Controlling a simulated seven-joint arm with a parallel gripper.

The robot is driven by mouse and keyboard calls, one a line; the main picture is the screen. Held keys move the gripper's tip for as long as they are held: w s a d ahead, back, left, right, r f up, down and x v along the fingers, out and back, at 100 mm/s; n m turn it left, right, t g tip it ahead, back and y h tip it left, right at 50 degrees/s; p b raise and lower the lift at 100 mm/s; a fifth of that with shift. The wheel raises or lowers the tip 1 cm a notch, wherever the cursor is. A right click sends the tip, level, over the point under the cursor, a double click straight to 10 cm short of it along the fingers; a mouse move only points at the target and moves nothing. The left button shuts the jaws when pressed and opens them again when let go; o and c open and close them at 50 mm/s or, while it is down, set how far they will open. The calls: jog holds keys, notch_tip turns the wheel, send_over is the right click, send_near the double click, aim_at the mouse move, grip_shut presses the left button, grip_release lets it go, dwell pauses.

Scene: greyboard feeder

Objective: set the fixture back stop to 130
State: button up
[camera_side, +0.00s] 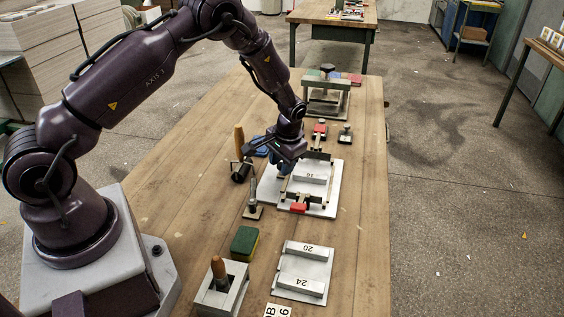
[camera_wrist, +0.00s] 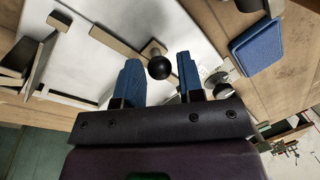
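The fixture is a pale plate (camera_side: 265,193) on the bench, carrying a metal block with a number on it (camera_side: 311,173) and dark bars. A red clamp part (camera_side: 299,207) sits at its near end. My gripper (camera_side: 283,169) is low over the fixture's left side. In the wrist view, its blue fingers (camera_wrist: 159,68) are apart, with a round black knob (camera_wrist: 158,67) showing in the gap between them. I cannot tell whether either finger touches the knob. Tan bars (camera_wrist: 117,44) lie on the pale plate (camera_wrist: 110,75) near the knob. No scale reading for the back stop is legible.
A wooden-handled tool (camera_side: 239,142) and a small upright tool (camera_side: 253,198) stand left of the fixture. Blocks marked 20 and 24 (camera_side: 302,286), a green-yellow sponge (camera_side: 244,243) and a grey holder (camera_side: 220,291) are nearer. A press-like frame (camera_side: 327,97) stands behind. The bench's right strip is clear.

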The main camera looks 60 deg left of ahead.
grip_shut()
jog(key=shift+s+a, duration=1.25)
jog(key=shift+o, duration=0.2)
grip_release()
notch_tip(320, 180, up, 13)
jog(key=d, duration=0.2)
jog(key=shift+w+d, duration=0.2)
jog(key=shift+w, duration=0.05)
jog(key=shift+s+f, duration=0.1)
jog(key=shift+f, duration=0.05)
